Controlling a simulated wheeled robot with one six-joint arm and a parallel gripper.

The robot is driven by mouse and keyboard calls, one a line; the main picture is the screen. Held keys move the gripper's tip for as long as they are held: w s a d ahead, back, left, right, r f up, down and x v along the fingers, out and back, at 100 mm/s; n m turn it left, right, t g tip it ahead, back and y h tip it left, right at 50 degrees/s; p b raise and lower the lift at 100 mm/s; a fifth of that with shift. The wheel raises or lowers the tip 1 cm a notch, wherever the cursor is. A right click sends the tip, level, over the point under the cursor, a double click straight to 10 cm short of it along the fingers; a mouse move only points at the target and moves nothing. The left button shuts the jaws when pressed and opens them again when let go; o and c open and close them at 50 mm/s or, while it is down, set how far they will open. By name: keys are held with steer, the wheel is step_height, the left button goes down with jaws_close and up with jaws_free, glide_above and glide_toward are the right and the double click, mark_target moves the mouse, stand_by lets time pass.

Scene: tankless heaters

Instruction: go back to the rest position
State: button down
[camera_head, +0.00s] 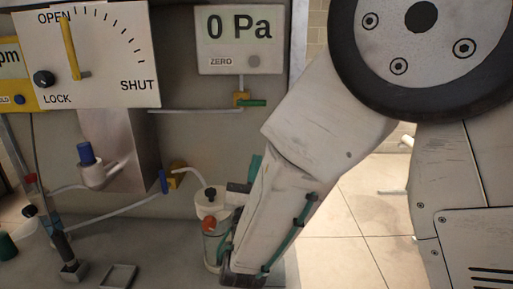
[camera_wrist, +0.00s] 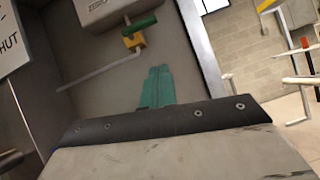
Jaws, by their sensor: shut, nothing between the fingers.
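My gripper (camera_wrist: 158,87) shows in the wrist view as two teal fingers side by side, closed together with nothing between them. They stick out past the dark edge of my wrist, in front of the grey panel. In the head view my arm comes down from the upper right in front of the panel's right side. A bit of teal shows behind the arm, but most of the gripper is hidden there.
The grey panel (camera_head: 215,135) carries an OPEN/SHUT dial plate (camera_head: 110,85), a "0 Pa" gauge (camera_head: 239,40) and a yellow valve with a green handle (camera_wrist: 134,38). Tiled floor (camera_head: 350,225) lies open at right.

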steer(key=s+d+f+m+g+h, duration=0.25)
steer(key=d+m+g+h, duration=0.2)
steer(key=d+g, duration=0.3)
steer(key=s+d+f+m+g+h, duration=0.2)
steer(key=s+d+m+g+h, duration=0.15)
steer(key=d+m+g, duration=0.4)
steer(key=s+d+f+m+g+h, duration=0.25)
steer(key=s+d+m+g, duration=0.2)
steer(key=d, duration=0.45)
steer(key=s+d+m+g+y, duration=0.3)
steer(key=s+m+g+y, duration=0.3)
steer(key=s+m, duration=0.3)
steer(key=s+r+m+t+y, duration=0.2)
steer(key=s+r+m+y, duration=0.2)
steer(key=s+m+y, duration=0.2)
steer(key=shift+s+a+r+y, duration=0.25)
steer(key=shift+s+a+y, duration=0.3)
steer(key=shift+y, duration=0.4)
steer(key=shift+d+m+t, duration=0.1)
steer(key=shift+m+t, duration=0.15)
